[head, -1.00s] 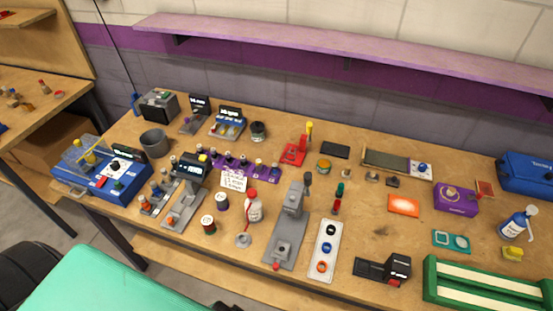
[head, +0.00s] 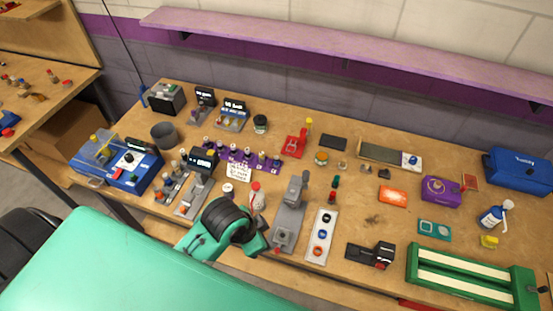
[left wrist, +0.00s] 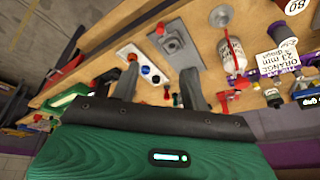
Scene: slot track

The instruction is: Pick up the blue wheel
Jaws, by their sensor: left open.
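The blue wheel (head: 322,234) lies on a white tray (head: 313,259), between a black wheel (head: 326,218) and a red wheel (head: 318,250). The blue wheel also shows in the left wrist view (left wrist: 146,70), between my fingers and nearer the left one, but farther off. My left gripper (left wrist: 159,72) is open with nothing between its fingers. In the head view my left arm is left of the tray, over the table's front edge, and its fingers cannot be made out. My right gripper is not in view.
A black device (head: 371,254) and a green rack (head: 470,285) are to the right. Some bare table lies between tray and black device.

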